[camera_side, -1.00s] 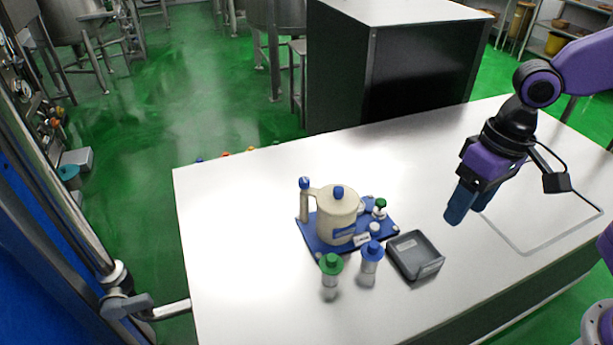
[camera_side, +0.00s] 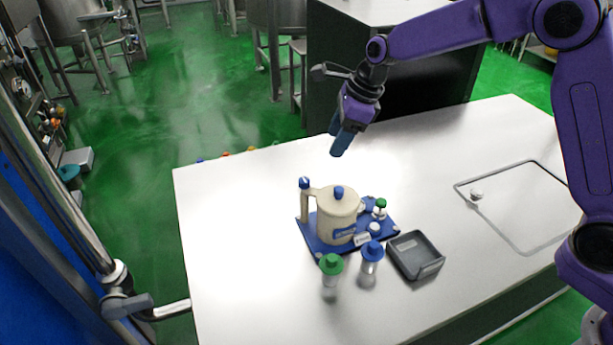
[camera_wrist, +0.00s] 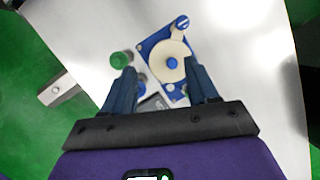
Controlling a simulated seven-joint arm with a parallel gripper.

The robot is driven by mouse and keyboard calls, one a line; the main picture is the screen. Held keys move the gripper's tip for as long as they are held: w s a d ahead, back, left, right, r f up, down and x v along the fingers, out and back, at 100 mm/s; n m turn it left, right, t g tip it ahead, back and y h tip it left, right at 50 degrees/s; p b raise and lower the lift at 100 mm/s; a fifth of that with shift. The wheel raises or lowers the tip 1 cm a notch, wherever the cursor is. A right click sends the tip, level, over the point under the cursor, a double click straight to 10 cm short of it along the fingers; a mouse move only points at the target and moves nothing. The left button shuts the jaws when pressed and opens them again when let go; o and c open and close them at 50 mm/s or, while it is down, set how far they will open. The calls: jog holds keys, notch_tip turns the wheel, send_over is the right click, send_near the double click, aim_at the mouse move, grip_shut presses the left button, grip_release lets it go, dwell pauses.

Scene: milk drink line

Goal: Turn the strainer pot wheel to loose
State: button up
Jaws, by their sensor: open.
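The strainer pot (camera_side: 338,214) is cream with a blue knob on its lid and stands upright on a blue base (camera_side: 318,243). A handle or post with a blue top (camera_side: 304,184) is on its left. A small green-topped part (camera_side: 380,203) sits at the base's right; I cannot tell whether it is the wheel. My gripper (camera_side: 338,142) is above and behind the pot, pointing down, apart from it. In the wrist view the pot (camera_wrist: 164,61) shows beyond my open, empty fingers (camera_wrist: 163,85), with the blue base partly hidden by them.
A green-capped container (camera_side: 331,276) and a blue-capped container (camera_side: 371,262) stand in front of the base. A dark grey tray (camera_side: 416,255) lies to their right. A small pale knob (camera_side: 476,195) is inside a grey outline at right. The table's (camera_side: 235,215) left side is clear.

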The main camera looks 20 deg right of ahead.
jog(key=w+d+f+m, duration=0.1)
jog(key=w+m, duration=0.3)
send_near(305, 179)
jog(key=shift+m+t, duration=0.3)
jog(key=shift+m, duration=0.1)
jog(key=x, duration=0.8)
jog(key=shift+s+a+f, duration=0.25)
jog(key=shift+f, duration=0.1)
jog(key=c, duration=1.1)
